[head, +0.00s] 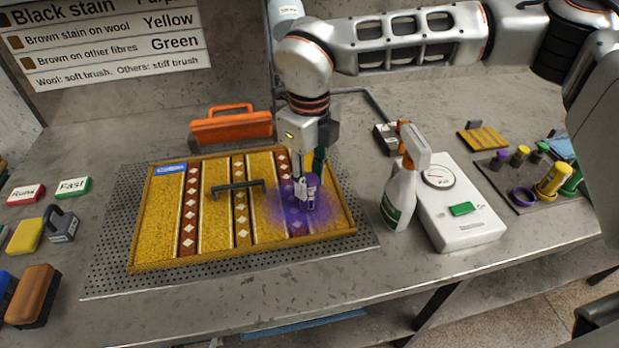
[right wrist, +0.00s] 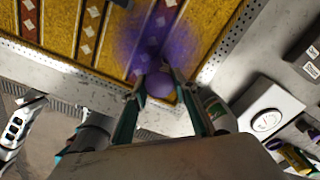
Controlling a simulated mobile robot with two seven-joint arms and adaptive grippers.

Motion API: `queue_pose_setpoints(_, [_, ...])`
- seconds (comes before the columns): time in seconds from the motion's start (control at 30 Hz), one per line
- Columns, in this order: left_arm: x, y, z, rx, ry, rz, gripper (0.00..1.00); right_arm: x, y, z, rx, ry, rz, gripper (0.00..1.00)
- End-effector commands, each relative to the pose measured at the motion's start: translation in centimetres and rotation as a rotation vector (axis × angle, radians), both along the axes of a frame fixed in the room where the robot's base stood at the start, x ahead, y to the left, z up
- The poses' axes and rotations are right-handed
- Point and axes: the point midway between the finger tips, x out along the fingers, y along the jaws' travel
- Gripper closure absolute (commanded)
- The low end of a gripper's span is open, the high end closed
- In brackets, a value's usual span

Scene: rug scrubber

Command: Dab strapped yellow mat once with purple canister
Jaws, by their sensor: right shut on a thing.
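The strapped yellow mat (head: 215,228), with red-brown diamond-patterned bands, lies flat on a perforated metal plate; it also fills the top of the right wrist view (right wrist: 60,25). My right gripper (head: 304,188) is shut on the purple canister (head: 308,202), which is over the mat's right part. Its round purple end shows between the fingers in the right wrist view (right wrist: 159,86). A purple haze spreads over the mat around the canister. I cannot tell whether the canister touches the mat.
A black handle-shaped piece (head: 237,186) sits on the mat. An orange case (head: 231,128) stands behind. A spray bottle (head: 402,190) and a white gauge box (head: 462,215) stand close on the right. A canister tray (head: 540,203) is farther right. Brushes (head: 35,295) lie at left.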

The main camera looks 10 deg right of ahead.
Motion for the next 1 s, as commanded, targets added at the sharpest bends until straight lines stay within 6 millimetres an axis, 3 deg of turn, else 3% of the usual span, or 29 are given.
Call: queue_pose_setpoints(1.0, [0.7,0.0,4.6,-0.001,-0.020,0.000,0.60,0.0,0.0,6.4,0.001,-0.001,0.000,0.91])
